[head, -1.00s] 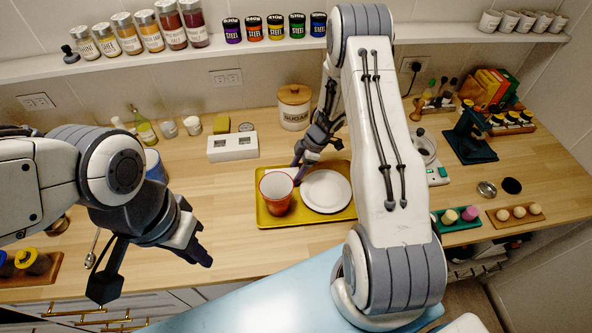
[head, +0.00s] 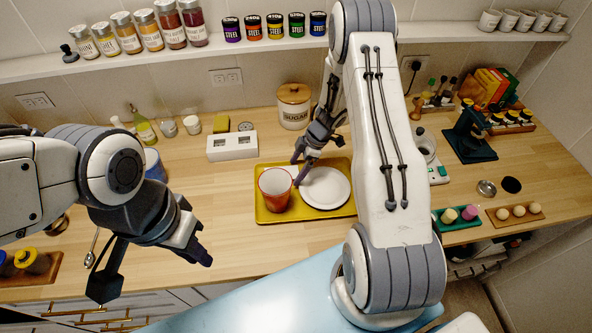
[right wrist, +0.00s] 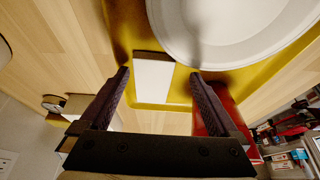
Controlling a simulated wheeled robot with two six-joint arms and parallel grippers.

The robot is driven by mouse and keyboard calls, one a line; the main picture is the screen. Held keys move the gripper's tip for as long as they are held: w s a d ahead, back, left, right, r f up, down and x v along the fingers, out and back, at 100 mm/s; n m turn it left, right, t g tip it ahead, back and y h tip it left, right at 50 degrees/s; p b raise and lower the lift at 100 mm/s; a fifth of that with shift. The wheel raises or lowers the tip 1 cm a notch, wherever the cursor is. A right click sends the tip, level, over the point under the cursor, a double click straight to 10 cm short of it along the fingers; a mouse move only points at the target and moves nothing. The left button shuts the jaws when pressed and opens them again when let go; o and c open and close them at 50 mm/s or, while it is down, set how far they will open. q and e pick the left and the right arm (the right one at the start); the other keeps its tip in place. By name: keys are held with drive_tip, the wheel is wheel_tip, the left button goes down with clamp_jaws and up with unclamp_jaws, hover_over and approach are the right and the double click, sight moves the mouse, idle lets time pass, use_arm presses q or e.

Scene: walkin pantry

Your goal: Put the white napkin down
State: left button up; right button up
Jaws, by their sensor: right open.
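The white napkin (right wrist: 153,80) lies at the edge of the yellow tray (right wrist: 125,40), between my open right fingers and apart from both in the right wrist view. In the head view it is largely hidden by the cup and my gripper. My right gripper (head: 297,172) is open over the tray (head: 330,212), behind the cup and plate; it also shows in the right wrist view (right wrist: 160,75). A white plate (head: 325,188) and an orange-red cup (head: 273,204) stand on the tray.
A white box (head: 232,146) and a sugar canister (head: 293,108) stand behind the tray. A green egg tray (head: 458,219) and a wooden one (head: 515,216) are to the right. The counter (head: 225,235) left of the tray is clear.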

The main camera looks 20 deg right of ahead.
drive_tip(key=b+v, duration=0.1)
drive_tip(key=v, duration=0.9)
drive_tip(key=w+a+r+m+t+h, duration=0.1)
drive_tip(key=w+a+r+t, duration=0.3)
drive_tip(key=w+a+r, duration=0.35)
drive_tip(key=s+a+r+m+t+h, duration=0.1)
drive_tip(key=a+r+m+t+h, duration=0.2)
drive_tip(key=a+r, duration=0.5)
drive_tip(key=s+a+m+g, duration=0.1)
drive_tip(key=s+a+g, duration=0.1)
drive_tip(key=s, duration=0.9)
drive_tip(key=s+a+m+g, duration=0.1)
drive_tip(key=s+a+g, duration=0.2)
drive_tip(key=s, duration=0.8)
drive_tip(key=s+a+m+g, duration=0.1)
drive_tip(key=s+a+g, duration=0.2)
drive_tip(key=s, duration=0.8)
drive_tip(key=shift+s+r+y, duration=0.15)
drive_tip(key=shift+r+y, duration=0.15)
drive_tip(key=shift+r, duration=0.05)
drive_tip(key=shift+a, duration=0.1)
